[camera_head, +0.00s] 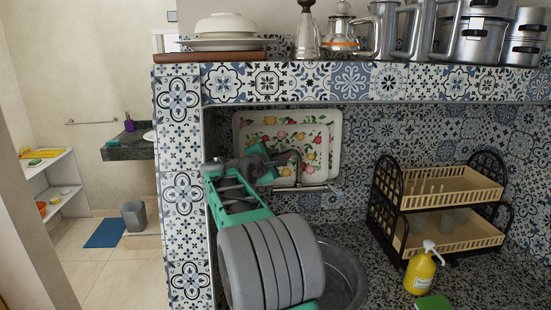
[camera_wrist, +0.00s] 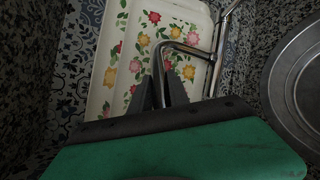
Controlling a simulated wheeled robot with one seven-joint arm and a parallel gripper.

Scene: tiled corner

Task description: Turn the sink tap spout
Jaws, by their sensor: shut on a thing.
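The sink tap's metal spout (camera_wrist: 192,48) shows in the wrist view as a bent chrome tube, its end between my gripper's fingers. My gripper (camera_wrist: 160,92) is shut on the spout, with its dark fingers on either side of the tube. In the head view the curved spout (camera_head: 298,158) stands in front of the floral tray, and my gripper (camera_head: 282,158) reaches it from the left. The tap body (camera_head: 318,188) is on the tiled back wall. The round sink basin (camera_head: 352,272) lies below, partly hidden by my arm.
A floral tray (camera_head: 328,128) leans on the wall behind the spout. A two-tier dish rack (camera_head: 450,237), a yellow soap bottle (camera_head: 420,274) and a green sponge (camera_head: 433,302) stand at the right. A tiled pillar (camera_head: 182,190) is close to my arm's left. Pots line the shelf (camera_head: 350,82) above.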

